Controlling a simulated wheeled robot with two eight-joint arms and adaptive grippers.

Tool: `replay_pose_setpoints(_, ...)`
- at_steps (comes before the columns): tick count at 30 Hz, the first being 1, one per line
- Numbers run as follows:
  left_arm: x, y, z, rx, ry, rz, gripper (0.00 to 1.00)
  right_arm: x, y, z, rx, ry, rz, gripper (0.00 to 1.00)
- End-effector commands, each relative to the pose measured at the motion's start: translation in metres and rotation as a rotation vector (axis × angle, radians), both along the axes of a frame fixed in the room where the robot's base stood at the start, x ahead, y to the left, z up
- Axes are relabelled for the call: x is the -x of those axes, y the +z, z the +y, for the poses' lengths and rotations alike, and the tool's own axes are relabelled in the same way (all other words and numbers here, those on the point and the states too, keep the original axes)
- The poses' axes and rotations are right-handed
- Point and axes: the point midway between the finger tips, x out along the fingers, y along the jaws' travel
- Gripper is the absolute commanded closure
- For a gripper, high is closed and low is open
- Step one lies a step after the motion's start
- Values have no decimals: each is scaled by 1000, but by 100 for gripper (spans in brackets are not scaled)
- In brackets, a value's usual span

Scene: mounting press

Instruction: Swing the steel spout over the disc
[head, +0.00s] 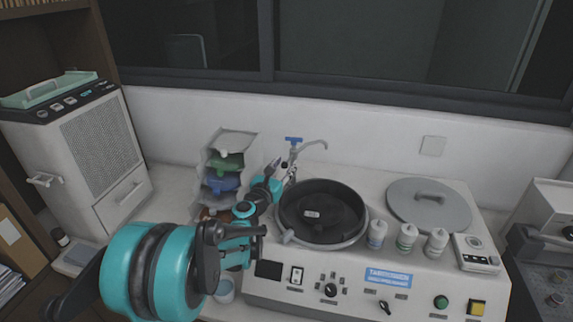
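The steel spout (311,145) is a curved tap with a blue handle (293,140), standing behind the machine's round black bowl. Its arm reaches to the right and its tip is behind the bowl's back rim. The dark disc (335,212) lies inside the bowl, with a small pale label on it. My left gripper (282,170) is at the left of the spout's post, close to it. Its fingers look apart with nothing seen between them; whether one touches the post cannot be told. My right gripper is not in view.
A grey lid (430,204) lies right of the bowl. Several white bottles (407,237) stand at the bowl's front right. A rack of coloured trays (226,165) stands left of my gripper. A cup (225,291) is below my arm. The wall is close behind the spout.

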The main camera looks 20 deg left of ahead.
Motion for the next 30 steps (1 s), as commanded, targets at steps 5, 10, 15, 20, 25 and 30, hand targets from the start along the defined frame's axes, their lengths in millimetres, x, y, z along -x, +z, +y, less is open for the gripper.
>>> replay_pose_setpoints(5,-16,0,-1,-1,-1,0,61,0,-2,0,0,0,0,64)
replay_pose_setpoints(10,-19,0,-1,-2,-1,0,61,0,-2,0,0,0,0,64)
replay_pose_setpoints(15,-18,0,-1,-2,-1,0,74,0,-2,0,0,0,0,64)
replay_pose_setpoints(20,-18,0,-1,-2,-1,0,100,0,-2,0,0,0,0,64)
replay_pose_setpoints(25,-18,0,-1,-3,-1,0,100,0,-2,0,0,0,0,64)
replay_pose_setpoints(30,-18,0,-1,-3,-1,0,100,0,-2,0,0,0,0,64)
